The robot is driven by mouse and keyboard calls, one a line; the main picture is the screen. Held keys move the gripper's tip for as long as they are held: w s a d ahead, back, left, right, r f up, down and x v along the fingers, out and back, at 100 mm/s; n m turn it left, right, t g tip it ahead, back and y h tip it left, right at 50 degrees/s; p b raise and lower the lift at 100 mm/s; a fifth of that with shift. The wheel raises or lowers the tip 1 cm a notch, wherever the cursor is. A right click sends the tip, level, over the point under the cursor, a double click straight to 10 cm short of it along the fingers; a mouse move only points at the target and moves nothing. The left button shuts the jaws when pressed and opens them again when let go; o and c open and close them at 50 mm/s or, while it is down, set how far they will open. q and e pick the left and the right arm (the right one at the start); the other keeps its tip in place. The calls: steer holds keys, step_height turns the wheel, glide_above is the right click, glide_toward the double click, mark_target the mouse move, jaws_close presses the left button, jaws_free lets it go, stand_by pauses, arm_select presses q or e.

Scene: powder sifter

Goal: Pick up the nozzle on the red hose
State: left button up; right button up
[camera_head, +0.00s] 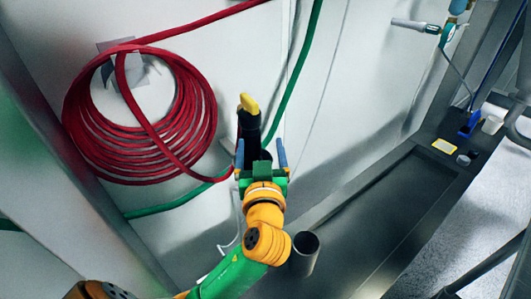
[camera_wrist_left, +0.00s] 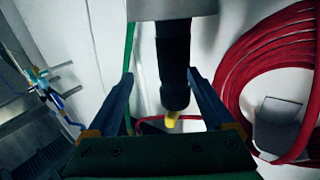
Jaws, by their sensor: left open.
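The nozzle (camera_head: 249,122) is black with a yellow tip, and it hangs upright against the white wall at the end of the red hose (camera_head: 195,100). The hose is coiled on a wall hook at the left. My left gripper (camera_head: 260,153) is open, with blue fingers on either side of the nozzle's lower part in the head view. No contact is visible. My right gripper is not in view.
A green hose (camera_head: 296,70) runs down the wall behind the nozzle. A grey open cylinder (camera_head: 304,252) stands below my left wrist. A dark metal basin (camera_head: 370,215) extends to the right, with small items (camera_head: 468,125) at its far end.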

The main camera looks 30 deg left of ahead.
mark_target(248, 135)
arm_select(q)
steer(key=a, duration=0.1)
steer(key=a+r+p, duration=0.1)
steer(key=a+p, duration=0.1)
steer(key=shift+w+a+r, duration=0.2)
steer(key=shift+w+r, duration=0.1)
steer(key=shift+r, duration=0.05)
steer(key=shift+w+a+f, duration=0.2)
steer(key=shift+w+a, duration=0.1)
steer(key=shift+w, duration=0.15)
steer(key=shift+w+a+f, duration=0.2)
steer(key=shift+w+a, duration=0.05)
steer(key=shift+w, duration=0.15)
steer(key=shift+w+d+f, duration=0.2)
steer(key=shift+w, duration=0.1)
steer(key=shift+s+r, duration=0.1)
steer(key=shift+s, duration=0.15)
steer(key=c, duration=1.1)
jaws_close()
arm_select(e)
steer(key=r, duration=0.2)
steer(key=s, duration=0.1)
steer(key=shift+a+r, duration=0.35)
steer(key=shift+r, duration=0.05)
arm_select(q)
steer(key=shift+w, duration=0.1)
